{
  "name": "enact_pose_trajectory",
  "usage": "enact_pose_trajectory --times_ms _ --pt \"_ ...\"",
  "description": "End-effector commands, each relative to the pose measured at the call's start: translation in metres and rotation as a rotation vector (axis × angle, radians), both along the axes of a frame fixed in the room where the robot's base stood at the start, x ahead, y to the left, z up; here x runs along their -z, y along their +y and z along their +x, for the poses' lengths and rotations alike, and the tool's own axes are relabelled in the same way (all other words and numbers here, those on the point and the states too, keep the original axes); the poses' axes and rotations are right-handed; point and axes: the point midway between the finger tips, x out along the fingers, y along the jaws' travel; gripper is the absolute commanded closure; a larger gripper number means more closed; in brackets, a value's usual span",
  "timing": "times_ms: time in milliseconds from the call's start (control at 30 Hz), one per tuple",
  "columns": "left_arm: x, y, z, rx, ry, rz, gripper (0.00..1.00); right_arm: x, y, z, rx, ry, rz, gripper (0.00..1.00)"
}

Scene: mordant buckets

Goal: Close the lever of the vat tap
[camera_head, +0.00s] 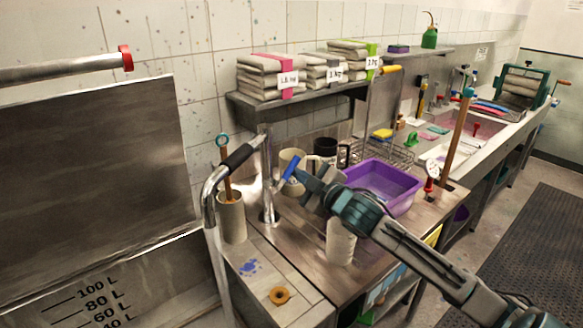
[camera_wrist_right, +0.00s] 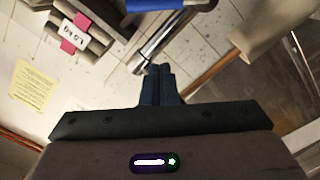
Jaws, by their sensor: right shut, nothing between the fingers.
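The vat tap (camera_head: 267,178) appears to be the upright chrome post on the counter, and its metal tube also shows in the right wrist view (camera_wrist_right: 176,38). A bright blue lever (camera_head: 291,167) is beside the post; a blue piece, likely the same lever (camera_wrist_right: 148,4), is at the top edge of the wrist view. My right gripper (camera_head: 283,187) is shut and empty, close to the right of the post by the blue lever. In the wrist view its dark fingertips (camera_wrist_right: 159,70) are together below the tube; contact cannot be told. My left gripper is not visible.
A beige pot (camera_head: 231,218) with a stick, a purple basin (camera_head: 385,208) and mugs crowd the counter. A shelf (camera_head: 300,97) holds folded cloth.

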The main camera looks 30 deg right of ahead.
Motion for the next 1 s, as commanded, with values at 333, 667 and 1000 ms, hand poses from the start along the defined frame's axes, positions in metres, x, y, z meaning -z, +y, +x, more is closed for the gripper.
enact_pose_trajectory --times_ms 333,667,1000 --pt "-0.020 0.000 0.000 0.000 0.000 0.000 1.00 -0.002 0.004 0.047 -0.002 -0.002 0.007 1.00" --pt "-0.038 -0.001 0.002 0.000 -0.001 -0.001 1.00 0.020 -0.016 0.075 -0.001 0.004 -0.001 1.00" --pt "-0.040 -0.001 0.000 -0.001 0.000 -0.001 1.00 0.029 -0.025 0.077 -0.001 0.000 -0.001 1.00"
